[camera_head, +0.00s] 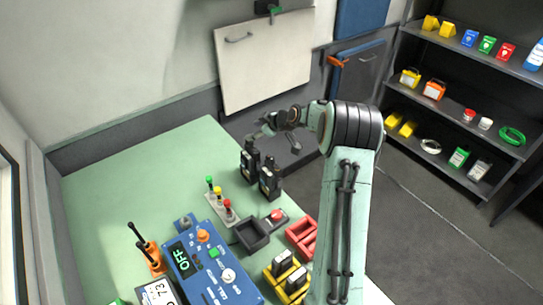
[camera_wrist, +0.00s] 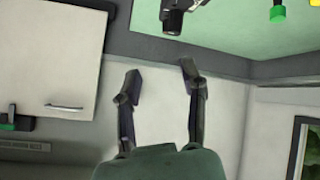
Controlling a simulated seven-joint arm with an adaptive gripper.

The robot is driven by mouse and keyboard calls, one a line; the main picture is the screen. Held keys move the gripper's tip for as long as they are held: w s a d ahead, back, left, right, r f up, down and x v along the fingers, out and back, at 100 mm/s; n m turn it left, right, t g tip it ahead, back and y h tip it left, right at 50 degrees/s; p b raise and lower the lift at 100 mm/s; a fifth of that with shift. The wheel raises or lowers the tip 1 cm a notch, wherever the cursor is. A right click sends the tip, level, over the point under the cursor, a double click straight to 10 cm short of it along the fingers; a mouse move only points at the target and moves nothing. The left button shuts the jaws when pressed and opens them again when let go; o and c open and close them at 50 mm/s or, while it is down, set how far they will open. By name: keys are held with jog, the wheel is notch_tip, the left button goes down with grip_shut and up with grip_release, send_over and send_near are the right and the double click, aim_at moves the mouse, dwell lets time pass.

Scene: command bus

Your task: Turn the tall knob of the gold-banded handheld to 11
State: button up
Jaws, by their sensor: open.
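Two black handhelds stand upright near the green table's far right edge, a left one (camera_head: 249,160) and a right one (camera_head: 269,180). A gold band, the tall knob and its number are too small to make out on either. Part of a black handheld (camera_wrist: 180,18) shows at the top of the wrist view, cut off by the frame. My gripper (camera_wrist: 159,74) is open and empty, its two dark fingers apart. In the head view my gripper (camera_head: 273,133) is above and behind the handhelds, apart from them.
Green, yellow and red knobs (camera_head: 218,198) stand left of the handhelds. A blue console (camera_head: 213,262) reads OFF. A black tray (camera_head: 252,236), red tray (camera_head: 297,236) and yellow tray (camera_head: 274,286) lie in front. The table's back left (camera_head: 120,180) is clear.

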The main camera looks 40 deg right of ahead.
jog(key=s+a+r+n+g+h, duration=0.2)
jog(key=s+r+g+h, duration=0.35)
jog(key=r+g, duration=0.6)
jog(key=g, duration=0.2)
send_near(273, 161)
jog(key=d+f, duration=0.2)
jog(key=shift+t+y, duration=0.25)
jog(key=shift+y, duration=0.1)
jog(key=x, duration=0.6)
jog(key=shift+s+a+f, duration=0.1)
jog(key=shift+s+f, duration=0.2)
jog(key=shift+s, duration=0.05)
grip_shut()
